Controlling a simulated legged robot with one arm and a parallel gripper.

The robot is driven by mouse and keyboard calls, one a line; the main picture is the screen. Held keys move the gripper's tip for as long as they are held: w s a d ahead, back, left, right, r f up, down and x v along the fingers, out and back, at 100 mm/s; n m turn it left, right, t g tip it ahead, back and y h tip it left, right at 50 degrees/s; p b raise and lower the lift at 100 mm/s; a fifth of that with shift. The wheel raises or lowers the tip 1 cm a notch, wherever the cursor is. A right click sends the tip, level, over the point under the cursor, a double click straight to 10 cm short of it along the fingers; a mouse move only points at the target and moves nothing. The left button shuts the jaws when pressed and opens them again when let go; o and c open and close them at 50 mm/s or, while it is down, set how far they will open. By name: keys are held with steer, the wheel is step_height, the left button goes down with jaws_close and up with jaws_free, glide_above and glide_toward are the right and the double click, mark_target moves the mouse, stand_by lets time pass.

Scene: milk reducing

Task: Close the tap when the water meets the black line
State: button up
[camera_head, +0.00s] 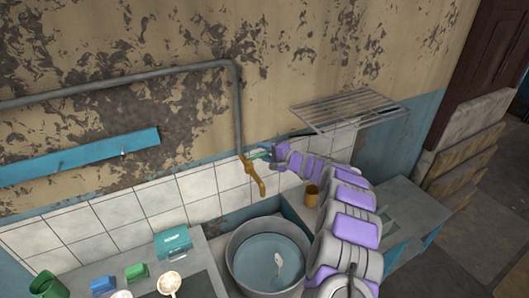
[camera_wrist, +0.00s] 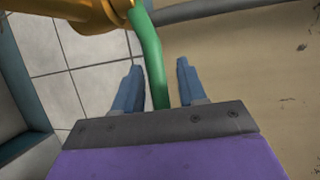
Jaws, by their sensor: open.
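The brass tap (camera_head: 257,180) hangs from a grey wall pipe, above a large grey pot (camera_head: 236,268). Water (camera_head: 262,270) stands in the pot, with a small pale patch on it. I cannot make out a black line or a clear falling stream. My gripper (camera_head: 270,153) is at the tap's green handle (camera_head: 261,156). In the wrist view the green handle (camera_wrist: 150,55) runs between the two blue-grey fingers of my gripper (camera_wrist: 157,72). The fingers are apart, with gaps beside the handle. The tap's brass body (camera_wrist: 85,15) shows at the top.
A wire rack (camera_head: 350,110) juts from the wall to the right. A brown cup (camera_head: 311,196) stands right of the pot. A teal box (camera_head: 173,242), a green cup (camera_head: 47,286) and small blocks stand to the left. My arm covers part of the right counter.

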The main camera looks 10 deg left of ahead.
steer(key=shift+f, duration=0.1)
jaws_close()
stand_by(0.4)
steer(key=shift+s+f+b, duration=0.1)
steer(key=shift+f+b, duration=0.1)
steer(key=shift+b, duration=0.75)
steer(key=b, duration=0.2)
steer(key=m+t+h+b, duration=0.1)
steer(key=b, duration=0.1)
steer(key=shift+s+d+t, duration=0.3)
steer(key=b, duration=0.2)
steer(key=m+t+h+b, duration=0.1)
steer(key=b, duration=0.1)
steer(key=shift+s+d+m+b, duration=0.15)
steer(key=shift+s+m+b, duration=0.1)
steer(key=shift+m+b, duration=0.05)
steer(key=b, duration=0.1)
steer(key=t+h+b, duration=0.1)
steer(key=shift+s+d+m+b, duration=0.2)
steer(key=shift+s+m+b, duration=0.05)
steer(key=shift+m+b, duration=0.15)
